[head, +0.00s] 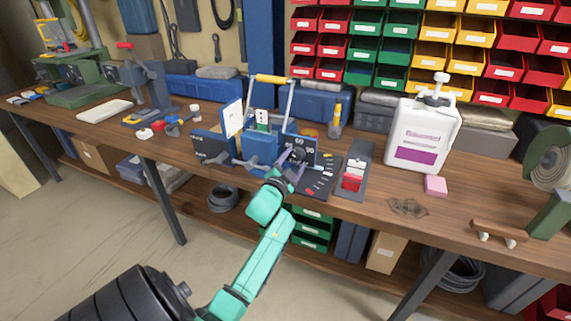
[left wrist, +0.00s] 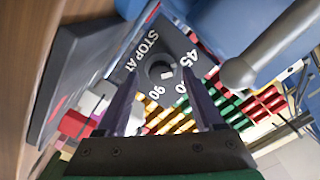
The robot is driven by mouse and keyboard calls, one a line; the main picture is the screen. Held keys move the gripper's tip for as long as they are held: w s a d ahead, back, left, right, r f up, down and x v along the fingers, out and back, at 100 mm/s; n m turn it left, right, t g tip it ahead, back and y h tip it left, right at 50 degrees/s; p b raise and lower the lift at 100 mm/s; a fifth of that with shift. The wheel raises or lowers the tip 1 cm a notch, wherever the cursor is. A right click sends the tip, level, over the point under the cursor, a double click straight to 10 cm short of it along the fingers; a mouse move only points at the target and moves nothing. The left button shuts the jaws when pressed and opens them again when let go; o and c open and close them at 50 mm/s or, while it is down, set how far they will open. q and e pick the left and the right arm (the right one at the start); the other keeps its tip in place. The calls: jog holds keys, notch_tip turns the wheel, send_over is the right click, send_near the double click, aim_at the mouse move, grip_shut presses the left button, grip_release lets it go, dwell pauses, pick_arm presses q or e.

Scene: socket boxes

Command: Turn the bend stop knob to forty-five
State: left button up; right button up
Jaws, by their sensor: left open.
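The bend stop knob (left wrist: 158,68) is a dark round knob on a dark panel (left wrist: 180,48) lettered STOP AT, with 45, 90 and a partly hidden number around it. A small pale mark shows on the knob; which number it points to I cannot tell. In the head view the panel (head: 306,143) is on the right front of the blue bender (head: 261,148). My left gripper (head: 291,162) is at the panel, open. In the left wrist view its fingertips (left wrist: 158,74) lie on either side of the knob; contact is unclear. My right gripper is not in view.
A dark tray with a red block (head: 352,182) lies right of the bender. A white jug (head: 422,135) and a pink block (head: 436,186) stand farther right. A grey lever (left wrist: 265,50) is close to my fingers in the left wrist view. Coloured bins (head: 430,50) line the back.

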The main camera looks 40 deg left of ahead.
pick_arm(q)
jog(key=v, duration=1.3)
jog(key=shift+s+b, duration=0.2)
jog(key=shift+b, duration=0.2)
jog(key=shift+d, duration=0.1)
